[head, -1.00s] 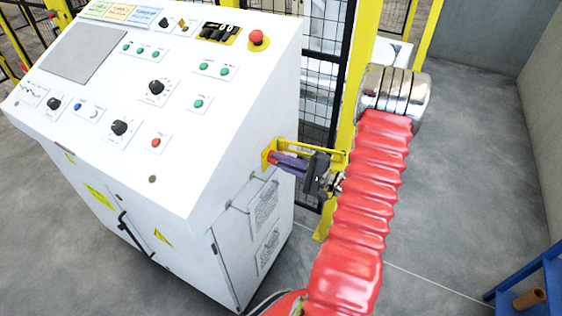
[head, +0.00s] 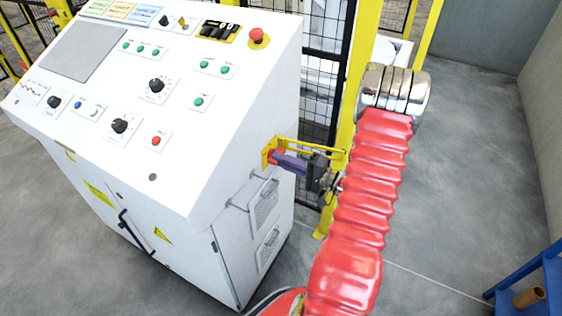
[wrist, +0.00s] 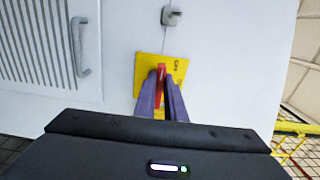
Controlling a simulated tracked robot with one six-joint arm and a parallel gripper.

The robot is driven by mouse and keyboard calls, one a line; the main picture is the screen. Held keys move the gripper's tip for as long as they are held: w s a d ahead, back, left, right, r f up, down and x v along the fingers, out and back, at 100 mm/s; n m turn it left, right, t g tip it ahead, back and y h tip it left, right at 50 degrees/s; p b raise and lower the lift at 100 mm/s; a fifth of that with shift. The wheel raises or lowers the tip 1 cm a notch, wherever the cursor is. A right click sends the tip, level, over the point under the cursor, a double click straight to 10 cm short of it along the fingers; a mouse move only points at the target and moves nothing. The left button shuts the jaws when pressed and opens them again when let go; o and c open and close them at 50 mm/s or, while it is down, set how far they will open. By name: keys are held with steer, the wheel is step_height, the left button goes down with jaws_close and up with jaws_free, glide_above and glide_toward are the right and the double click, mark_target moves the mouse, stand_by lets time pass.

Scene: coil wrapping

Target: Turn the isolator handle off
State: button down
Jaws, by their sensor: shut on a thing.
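The isolator is a red handle (wrist: 162,72) on a yellow plate (wrist: 146,66), mounted on the side wall of the white cabinet. In the wrist view the handle runs nearly up and down the picture. Dark lettering shows on the plate to its right, too small to read surely. My gripper (wrist: 161,82) has its two purple fingers on either side of the handle, shut on it. In the head view my gripper (head: 276,159) reaches the plate from the right; the fingers hide much of the handle there.
The white control cabinet (head: 150,190) has a sloped panel of knobs and buttons. A vent grille and a grey pull handle (wrist: 77,45) lie left of the isolator in the wrist view. A yellow post (head: 352,110) and black mesh fence stand close behind my arm.

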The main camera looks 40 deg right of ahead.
steer(key=c, duration=2.1)
jaws_free()
steer(key=shift+s+a+f, duration=0.1)
steer(key=shift+a+f, duration=0.1)
steer(key=shift+f, duration=0.05)
steer(key=shift+o, duration=1.4)
steer(key=shift+d+r, duration=0.15)
steer(key=v, duration=1.3)
steer(key=shift+s, duration=0.35)
